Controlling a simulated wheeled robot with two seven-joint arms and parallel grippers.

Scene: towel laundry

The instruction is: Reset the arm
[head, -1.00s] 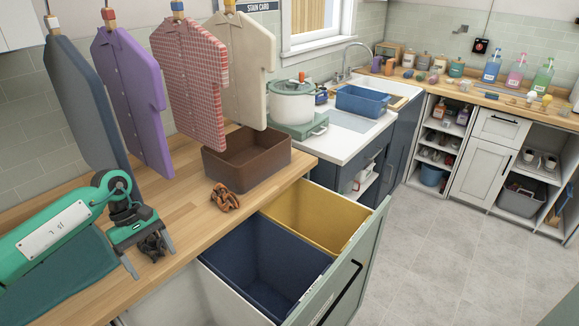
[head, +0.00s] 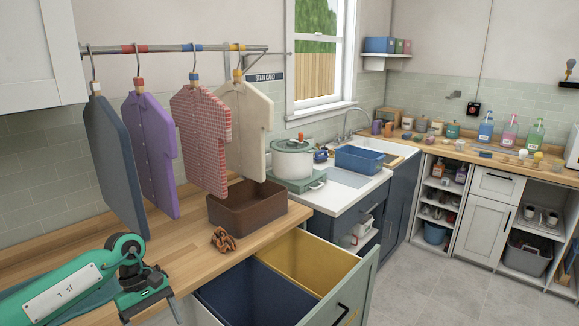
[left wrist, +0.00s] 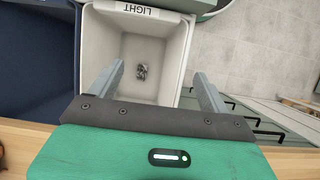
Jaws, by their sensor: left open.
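My left arm comes in from the lower left of the head view, over the wooden counter (head: 190,244). My left gripper is at the bottom edge there, its fingertips mostly cut off. In the left wrist view my left gripper (left wrist: 161,92) is open, its two fingers apart with nothing between them. Below it is a white bin marked LIGHT (left wrist: 107,45), with a small dark grey patterned thing (left wrist: 141,72) on its floor. My right gripper does not show.
A pulled-out drawer holds a navy bin (head: 236,301) and a yellow bin (head: 297,255). A brown box (head: 247,209) and a brown crumpled thing (head: 223,240) are on the counter. Several garments hang above from a rail (head: 203,48). Open floor lies right.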

